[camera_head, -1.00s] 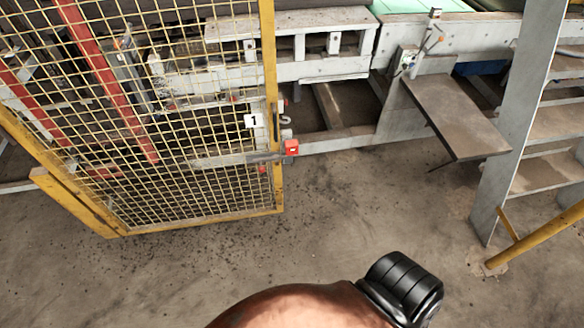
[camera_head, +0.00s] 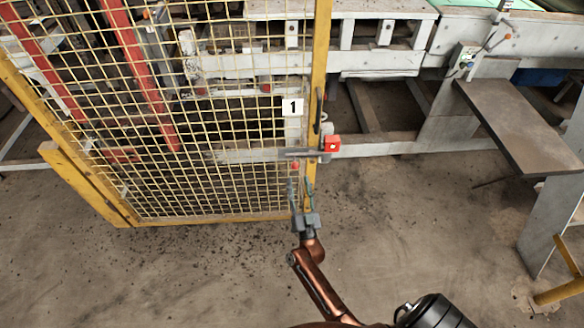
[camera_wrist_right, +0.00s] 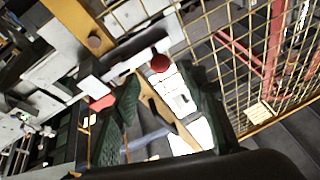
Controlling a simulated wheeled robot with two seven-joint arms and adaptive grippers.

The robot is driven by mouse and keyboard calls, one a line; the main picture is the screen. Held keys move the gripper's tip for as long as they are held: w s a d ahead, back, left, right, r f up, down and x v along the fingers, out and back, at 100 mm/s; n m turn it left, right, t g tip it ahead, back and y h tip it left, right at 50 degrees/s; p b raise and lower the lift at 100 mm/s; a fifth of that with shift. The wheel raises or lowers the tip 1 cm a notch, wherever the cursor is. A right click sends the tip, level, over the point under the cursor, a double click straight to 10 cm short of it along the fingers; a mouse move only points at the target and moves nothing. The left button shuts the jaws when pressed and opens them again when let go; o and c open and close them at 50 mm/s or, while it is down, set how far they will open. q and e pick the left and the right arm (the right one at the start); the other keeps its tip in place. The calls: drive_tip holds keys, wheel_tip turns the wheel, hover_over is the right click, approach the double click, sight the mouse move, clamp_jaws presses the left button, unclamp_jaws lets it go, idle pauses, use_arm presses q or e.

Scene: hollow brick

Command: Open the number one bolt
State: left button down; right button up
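The mesh gate with a yellow frame (camera_head: 319,60) fills the left of the head view and carries a white number 1 label (camera_head: 292,107). The grey bolt (camera_head: 300,153) lies across the gate's right edge, below the label, with a small red knob (camera_head: 295,165) under it. The knob also shows in the right wrist view (camera_wrist_right: 160,62). My right gripper (camera_head: 300,182) is just below the bolt, its fingers pointing up. In the right wrist view its two dark green fingers (camera_wrist_right: 165,100) are apart, the knob beyond them. No contact is clear. My left gripper is out of view.
A red box (camera_head: 331,143) sits at the gate edge, right of the bolt. White machine rails (camera_head: 380,62) run behind the gate. A brown sloping plate (camera_head: 525,125) and a grey post stand at right. The concrete floor (camera_head: 430,235) in front is open.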

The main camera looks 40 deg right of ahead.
sight(295, 166)
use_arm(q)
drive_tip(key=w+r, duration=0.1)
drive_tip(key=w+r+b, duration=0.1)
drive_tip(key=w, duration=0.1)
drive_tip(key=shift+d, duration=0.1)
use_arm(e)
drive_tip(key=x, duration=0.7)
drive_tip(key=shift+w+d+r, duration=0.1)
drive_tip(key=shift+w, duration=0.1)
drive_tip(key=shift+c, duration=0.5)
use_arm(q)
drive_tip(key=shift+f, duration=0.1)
use_arm(e)
clamp_jaws()
